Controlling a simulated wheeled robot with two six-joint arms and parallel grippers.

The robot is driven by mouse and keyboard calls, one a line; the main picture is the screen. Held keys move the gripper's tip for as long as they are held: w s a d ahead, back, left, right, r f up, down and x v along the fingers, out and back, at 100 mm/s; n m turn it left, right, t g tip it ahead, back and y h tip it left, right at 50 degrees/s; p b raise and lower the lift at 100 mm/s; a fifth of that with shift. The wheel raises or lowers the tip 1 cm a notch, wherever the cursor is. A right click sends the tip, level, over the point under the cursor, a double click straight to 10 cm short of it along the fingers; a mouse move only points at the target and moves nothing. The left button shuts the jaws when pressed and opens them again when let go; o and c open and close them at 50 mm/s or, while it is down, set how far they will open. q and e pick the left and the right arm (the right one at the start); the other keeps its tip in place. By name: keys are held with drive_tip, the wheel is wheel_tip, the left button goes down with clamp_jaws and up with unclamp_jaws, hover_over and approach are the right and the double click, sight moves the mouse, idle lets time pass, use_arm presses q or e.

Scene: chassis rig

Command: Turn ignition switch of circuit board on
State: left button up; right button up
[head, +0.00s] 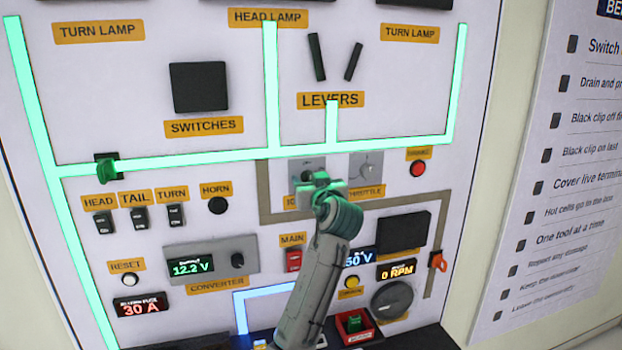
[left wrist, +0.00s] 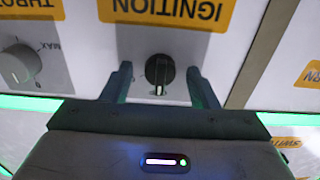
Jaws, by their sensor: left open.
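The ignition switch is a round black knob (left wrist: 159,70) on a grey plate, under an orange IGNITION label (left wrist: 165,12) that appears upside down in the left wrist view. A light mark on the knob points toward the bottom of that view. In the head view the switch's grey plate (head: 297,165) is mostly covered by my left gripper (head: 322,180). The left gripper is open, and its two fingers show on either side of the knob in the left wrist view (left wrist: 160,88). Gaps remain between fingers and knob; I cannot tell how far the tips reach along it. My right gripper is not in view.
The throttle dial (head: 366,169) sits close on the right of the ignition plate. A red button (head: 417,168) is further right. HEAD, TAIL and TURN switches (head: 140,217) and the converter (head: 210,262) are on the left. Green lit strips (head: 200,159) cross the white board.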

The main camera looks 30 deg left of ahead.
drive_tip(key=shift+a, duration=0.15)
use_arm(q)
drive_tip(key=c, duration=1)
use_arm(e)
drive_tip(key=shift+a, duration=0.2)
